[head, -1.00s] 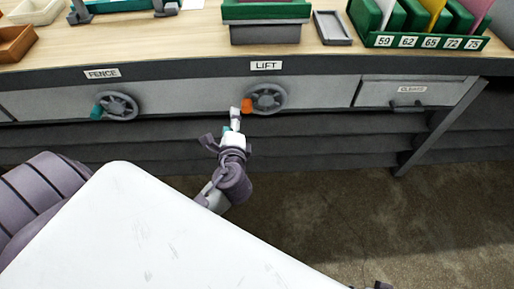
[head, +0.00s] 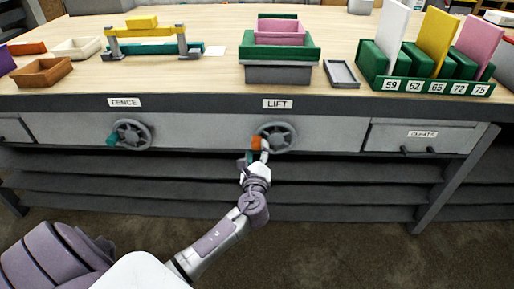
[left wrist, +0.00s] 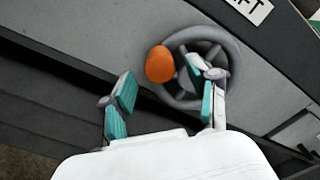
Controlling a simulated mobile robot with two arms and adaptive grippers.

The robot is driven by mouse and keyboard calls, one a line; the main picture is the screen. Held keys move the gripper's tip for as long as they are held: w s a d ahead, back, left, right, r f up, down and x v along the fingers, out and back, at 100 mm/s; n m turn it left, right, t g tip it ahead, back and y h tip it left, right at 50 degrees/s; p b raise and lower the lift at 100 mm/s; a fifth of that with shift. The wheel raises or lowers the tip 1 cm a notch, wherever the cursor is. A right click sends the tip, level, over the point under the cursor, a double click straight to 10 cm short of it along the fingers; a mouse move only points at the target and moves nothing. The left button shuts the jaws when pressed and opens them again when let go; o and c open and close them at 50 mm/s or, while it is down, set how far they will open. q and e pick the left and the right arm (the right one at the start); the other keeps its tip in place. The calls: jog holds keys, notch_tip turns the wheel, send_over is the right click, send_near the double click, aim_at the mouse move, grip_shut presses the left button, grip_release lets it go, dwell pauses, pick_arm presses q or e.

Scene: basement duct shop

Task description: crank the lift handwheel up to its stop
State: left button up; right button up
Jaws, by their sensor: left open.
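The lift handwheel (head: 277,137) is a grey spoked wheel on the bench front, under the LIFT label (head: 277,104). Its orange crank knob (head: 255,143) is at the wheel's left side. In the left wrist view the wheel (left wrist: 232,57) and the orange knob (left wrist: 159,64) are just beyond the fingertips. My left gripper (head: 255,158) is at the wheel's lower left. In the left wrist view the gripper (left wrist: 163,88) is open, with teal pads either side of an empty gap. The knob lies ahead of that gap. The right finger overlaps the wheel's face. My right gripper is not visible.
A FENCE handwheel (head: 132,135) with a teal knob is to the left. A drawer (head: 418,136) with a dark handle is to the right. Green and pink trays, wooden bins and a numbered green rack (head: 427,87) stand on the bench top (head: 215,75). Dark shelves lie below.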

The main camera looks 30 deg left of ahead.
aim_at(257, 147)
pick_arm(q)
jog(key=shift+x, duration=1.55)
jog(key=shift+c, duration=0.2)
grip_shut()
